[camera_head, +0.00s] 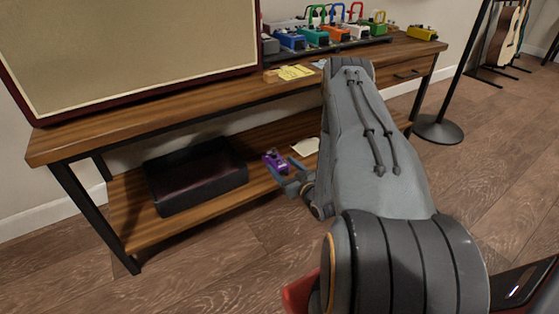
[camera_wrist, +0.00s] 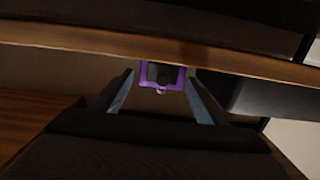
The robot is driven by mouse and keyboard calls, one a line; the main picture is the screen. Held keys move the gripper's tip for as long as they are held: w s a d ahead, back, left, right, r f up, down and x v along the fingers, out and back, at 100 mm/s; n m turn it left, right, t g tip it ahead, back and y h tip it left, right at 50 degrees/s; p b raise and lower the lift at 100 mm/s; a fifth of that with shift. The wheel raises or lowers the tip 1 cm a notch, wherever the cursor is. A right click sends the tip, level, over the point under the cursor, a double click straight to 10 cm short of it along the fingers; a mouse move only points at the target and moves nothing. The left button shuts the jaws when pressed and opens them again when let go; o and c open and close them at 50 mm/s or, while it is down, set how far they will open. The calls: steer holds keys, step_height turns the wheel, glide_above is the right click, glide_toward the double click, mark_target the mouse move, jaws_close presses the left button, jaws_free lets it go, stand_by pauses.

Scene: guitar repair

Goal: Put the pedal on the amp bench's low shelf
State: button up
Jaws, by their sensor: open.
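The purple pedal (camera_head: 275,159) is at the amp bench's low shelf (camera_head: 135,232), to the right of a dark box, and appears to rest on the shelf; its underside is hidden. My gripper (camera_head: 284,171) reaches in from the front right and is open around or just before the pedal. In the wrist view the pedal (camera_wrist: 161,75) shows between the two fingertips of my gripper (camera_wrist: 160,78), with a gap on each side.
A black open box (camera_head: 195,178) stands on the low shelf at left, and a pale paper (camera_head: 305,146) lies right of the pedal. Above is the wooden bench top (camera_head: 190,104) with a large amp (camera_head: 130,45) and several coloured pedals (camera_head: 335,33). A black stand (camera_head: 437,129) is at right.

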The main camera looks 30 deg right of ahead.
steer(key=s+p, duration=0.2)
steer(key=s, duration=0.6)
steer(key=shift+r+p, duration=0.2)
steer(key=shift+p, duration=0.15)
steer(key=shift+d, duration=0.15)
